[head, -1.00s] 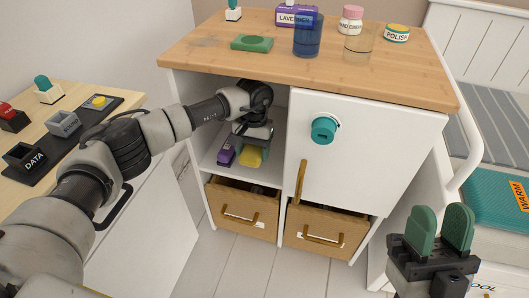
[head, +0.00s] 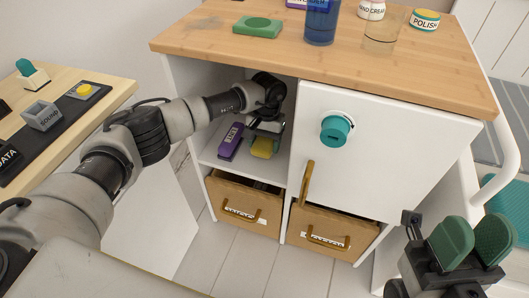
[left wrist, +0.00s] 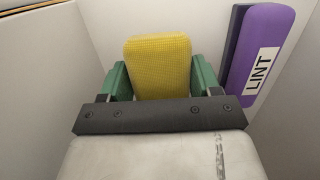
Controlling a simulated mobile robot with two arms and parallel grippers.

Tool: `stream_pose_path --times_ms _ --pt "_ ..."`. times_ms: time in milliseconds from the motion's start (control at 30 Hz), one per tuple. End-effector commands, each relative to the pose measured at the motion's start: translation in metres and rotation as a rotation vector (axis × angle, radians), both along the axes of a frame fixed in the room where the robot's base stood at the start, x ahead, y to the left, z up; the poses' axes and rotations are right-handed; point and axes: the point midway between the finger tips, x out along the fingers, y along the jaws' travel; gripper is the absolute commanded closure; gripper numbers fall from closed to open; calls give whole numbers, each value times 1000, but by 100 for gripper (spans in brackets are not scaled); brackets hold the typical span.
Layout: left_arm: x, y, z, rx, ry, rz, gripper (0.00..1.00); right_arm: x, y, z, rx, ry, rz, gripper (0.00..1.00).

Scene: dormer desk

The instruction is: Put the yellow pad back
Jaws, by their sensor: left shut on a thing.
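The yellow pad (head: 262,147) is inside the open compartment of the white cabinet, at its floor in the head view. In the left wrist view the pad (left wrist: 159,66) stands between the green fingers of my left gripper (left wrist: 161,80). My left gripper (head: 265,130) reaches into the compartment and is shut on the pad. I cannot tell whether the pad touches the compartment floor. My right gripper (head: 470,242) is at the lower right of the head view, outside the cabinet, with its green fingers apart and nothing between them.
The cabinet door (head: 384,160) to the right is shut and has a teal knob (head: 336,128). Two brown drawers (head: 246,205) lie below. A wooden top (head: 250,63) holds a green dish, blue glass and jars.

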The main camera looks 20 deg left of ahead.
Motion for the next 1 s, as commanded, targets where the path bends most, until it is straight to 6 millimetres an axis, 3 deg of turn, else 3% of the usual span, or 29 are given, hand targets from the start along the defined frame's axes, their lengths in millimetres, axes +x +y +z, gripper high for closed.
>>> stream_pose_path --times_ms 100,200,600,633,767,1000 --pt "-1 0 -26 1 4 2 56 0 0 -11 0 1 0 60" --pt "-1 0 -38 0 2 0 56 0 0 -15 0 1 0 60" --pt "0 0 -44 1 1 0 56 1 0 -20 -1 4 0 60" --pt "0 0 -42 1 1 0 32 1 0 -17 -2 3 0 60" --pt "0 0 -41 1 1 0 12 1 0 -16 -2 -3 1 60" --pt "0 0 -41 1 1 0 11 1 0 -15 -1 -6 0 60"
